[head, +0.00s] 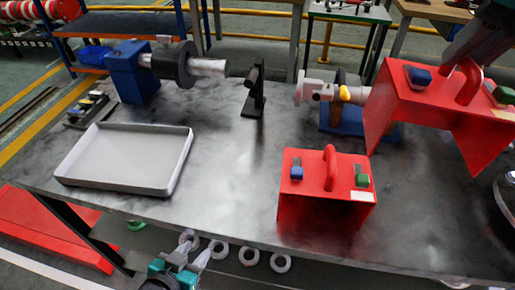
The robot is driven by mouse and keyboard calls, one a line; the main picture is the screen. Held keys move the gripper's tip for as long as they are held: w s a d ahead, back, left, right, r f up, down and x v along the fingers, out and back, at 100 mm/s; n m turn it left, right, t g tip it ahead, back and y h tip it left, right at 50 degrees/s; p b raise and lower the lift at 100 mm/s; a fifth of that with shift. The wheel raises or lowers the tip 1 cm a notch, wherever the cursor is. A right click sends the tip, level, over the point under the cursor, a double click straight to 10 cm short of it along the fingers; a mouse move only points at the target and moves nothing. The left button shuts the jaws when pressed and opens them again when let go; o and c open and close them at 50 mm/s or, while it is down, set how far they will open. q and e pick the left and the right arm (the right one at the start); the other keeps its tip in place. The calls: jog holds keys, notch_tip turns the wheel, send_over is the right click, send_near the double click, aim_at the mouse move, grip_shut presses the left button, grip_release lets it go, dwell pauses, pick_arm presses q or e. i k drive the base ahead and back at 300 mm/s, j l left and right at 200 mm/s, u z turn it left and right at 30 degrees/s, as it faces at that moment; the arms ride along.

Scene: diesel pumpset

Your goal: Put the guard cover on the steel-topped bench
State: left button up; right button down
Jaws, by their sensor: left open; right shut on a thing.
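A large red guard cover (408,100) with a red handle and blue and green blocks on top is at the upper right. My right gripper (468,62) is shut on its handle; the fingertips are partly hidden. The cover is in front of part of the blue pump stand, and I cannot tell whether it touches anything. A smaller red cover (318,208), also with a handle and blue and green blocks, sits on the steel-topped bench (235,190). My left gripper (195,254) is open and empty at the bench's front edge.
A grey tray (125,128) lies at the left of the bench. A blue motor stand (132,75), a black post (255,90) and a blue pump stand (335,120) line the back. Several pale rings (249,256) show below the front edge. The bench middle is clear.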

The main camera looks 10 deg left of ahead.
aim_at(237, 181)
jog(key=j+u, duration=0.15)
jog(key=j, duration=0.6)
jog(key=i+j+u, duration=0.1)
jog(key=j, duration=0.65)
